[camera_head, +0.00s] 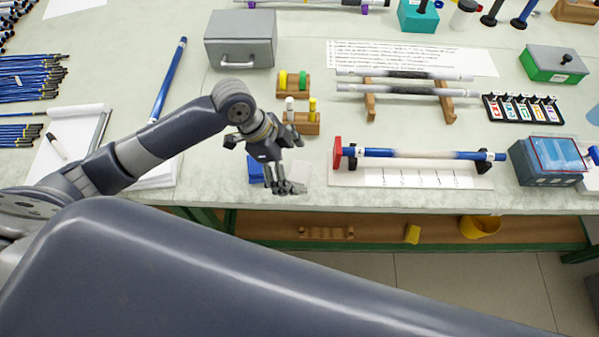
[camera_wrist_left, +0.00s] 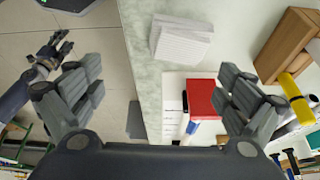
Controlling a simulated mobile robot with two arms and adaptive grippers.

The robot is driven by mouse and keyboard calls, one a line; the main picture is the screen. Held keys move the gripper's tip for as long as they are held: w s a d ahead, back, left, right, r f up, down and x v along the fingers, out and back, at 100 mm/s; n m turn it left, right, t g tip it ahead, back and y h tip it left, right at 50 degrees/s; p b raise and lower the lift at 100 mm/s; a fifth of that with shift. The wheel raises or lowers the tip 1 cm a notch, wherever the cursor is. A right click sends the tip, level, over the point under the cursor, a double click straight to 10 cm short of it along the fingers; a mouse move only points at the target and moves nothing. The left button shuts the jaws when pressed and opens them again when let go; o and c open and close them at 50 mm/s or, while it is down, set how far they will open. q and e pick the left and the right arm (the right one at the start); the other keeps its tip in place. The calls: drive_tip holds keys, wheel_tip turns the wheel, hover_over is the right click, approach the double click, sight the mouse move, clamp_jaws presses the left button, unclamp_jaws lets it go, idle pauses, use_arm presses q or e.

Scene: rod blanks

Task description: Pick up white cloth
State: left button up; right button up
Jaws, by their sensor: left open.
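A folded white cloth (camera_wrist_left: 181,41) with fine ribbed lines lies flat near the table's front edge in the left wrist view. In the head view it shows as a pale patch (camera_head: 301,171), partly hidden behind my left gripper (camera_head: 285,184). My left gripper is open and empty above the front edge. In the left wrist view its two fingers stand wide apart (camera_wrist_left: 160,75), with the cloth beyond the gap between them. My right gripper (camera_wrist_left: 54,52) shows small at the left of the wrist view, over the floor, with its fingers apart and nothing visible between them.
A blue item (camera_head: 256,171) lies left of the cloth. A red-ended stand with a blue-and-white rod (camera_head: 420,153) is to the right. A small wooden block with yellow and white plugs (camera_head: 302,122) stands behind. A grey metal box (camera_head: 241,38) is farther back.

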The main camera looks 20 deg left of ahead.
use_arm(q)
drive_tip(key=w+a+r+m, duration=0.1)
drive_tip(key=w+a+r, duration=0.1)
drive_tip(key=a+r, duration=0.15)
hover_over(297, 171)
drive_tip(key=a, duration=0.2)
drive_tip(key=shift+g, duration=0.4)
drive_tip(key=f, duration=0.3)
drive_tip(key=s+f, duration=0.1)
drive_tip(key=f, duration=0.1)
drive_tip(key=shift+a+p, duration=0.15)
drive_tip(key=shift+p, duration=0.25)
drive_tip(key=shift+w+f, duration=0.1)
drive_tip(key=shift+f, duration=0.15)
drive_tip(key=shift+w+d+f+p, duration=0.1)
drive_tip(key=shift+d+f+p, duration=0.25)
drive_tip(key=shift+f, duration=0.15)
drive_tip(key=x, duration=0.2)
drive_tip(key=p+x, duration=0.1)
drive_tip(key=x, duration=0.1)
drive_tip(key=shift+w, duration=0.3)
use_arm(e)
wheel_tip(297, 171, up, 3)
drive_tip(key=shift+a+f, duration=0.15)
drive_tip(key=shift+f, duration=0.05)
use_arm(q)
drive_tip(key=c, duration=1.1)
